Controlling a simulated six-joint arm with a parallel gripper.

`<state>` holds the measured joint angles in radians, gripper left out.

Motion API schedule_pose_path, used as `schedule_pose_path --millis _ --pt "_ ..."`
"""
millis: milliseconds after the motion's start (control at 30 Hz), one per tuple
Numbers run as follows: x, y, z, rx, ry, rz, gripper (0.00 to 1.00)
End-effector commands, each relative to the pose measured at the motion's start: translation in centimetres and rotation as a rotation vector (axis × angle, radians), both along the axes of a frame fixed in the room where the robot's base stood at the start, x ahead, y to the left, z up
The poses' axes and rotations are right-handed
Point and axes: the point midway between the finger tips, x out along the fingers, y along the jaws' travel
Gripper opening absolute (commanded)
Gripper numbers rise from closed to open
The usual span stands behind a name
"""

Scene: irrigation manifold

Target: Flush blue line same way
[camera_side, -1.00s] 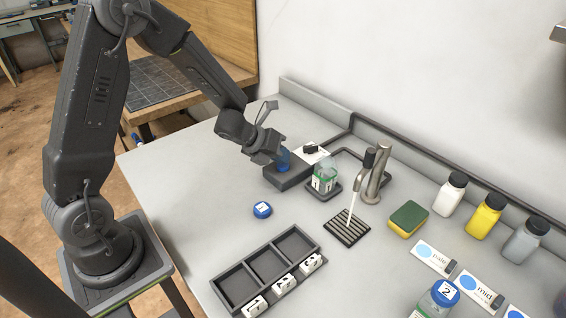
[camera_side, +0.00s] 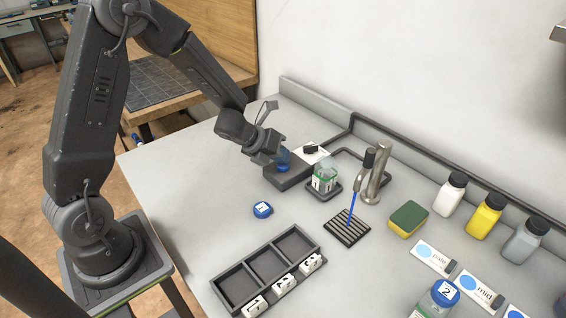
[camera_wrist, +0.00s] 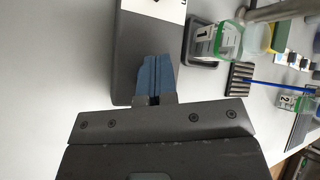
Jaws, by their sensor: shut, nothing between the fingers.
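My gripper (camera_side: 283,165) is shut, its blue fingertips pointing down at the dark control box (camera_side: 296,176). In the wrist view the fingertips (camera_wrist: 153,82) meet over the box's dark top (camera_wrist: 136,50); whatever is directly under them is hidden. The box has a white panel with a black knob (camera_side: 310,149). A thin blue stream (camera_side: 352,206) runs from the metal tap (camera_side: 376,172) onto the slotted drain (camera_side: 347,229); it also shows in the wrist view (camera_wrist: 285,89). An open bottle marked 1 (camera_side: 325,178) stands on a small dark base between box and tap.
A blue cap (camera_side: 262,210) lies on the bench. A three-slot tray (camera_side: 268,266) with numbered tags sits in front. To the right are a sponge (camera_side: 408,218), white, yellow and grey bottles, shade cards (camera_side: 433,258) and bottle 2 (camera_side: 438,303). The bench left of the cap is clear.

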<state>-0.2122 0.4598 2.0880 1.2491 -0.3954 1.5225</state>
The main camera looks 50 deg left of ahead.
Motion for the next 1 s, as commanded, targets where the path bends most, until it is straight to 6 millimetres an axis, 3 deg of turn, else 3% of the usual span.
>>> schedule_pose_path --millis 1000 --pt "0.0 -0.1 3.0 0.001 -0.002 -0.004 0.0"
